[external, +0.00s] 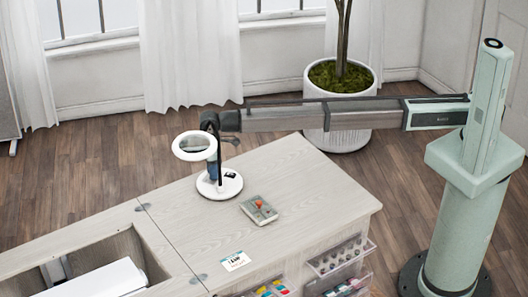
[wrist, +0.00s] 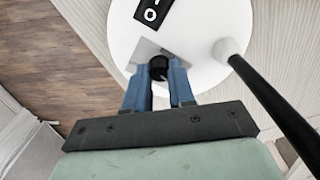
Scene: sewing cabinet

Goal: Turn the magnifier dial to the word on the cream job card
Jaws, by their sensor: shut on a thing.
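The magnifier (external: 194,146) stands on the cabinet top, with a white ring head on a stem above a round white base (external: 228,186). In the wrist view the base (wrist: 205,65) fills the upper middle. My gripper (external: 212,178) reaches down beside the stem to the base. In the wrist view my gripper's blue fingers (wrist: 160,80) are shut on the black dial (wrist: 158,68), over a grey plate. A black label with white marks (wrist: 153,12) lies beyond it, cut by the frame edge. The cream job card (external: 236,261) lies flat near the front edge; its word is too small to read surely.
The black magnifier stem (wrist: 275,100) passes close to my gripper's right. An open well (external: 80,265) with a white machine is at left. Clear racks (external: 340,258) hang on the front.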

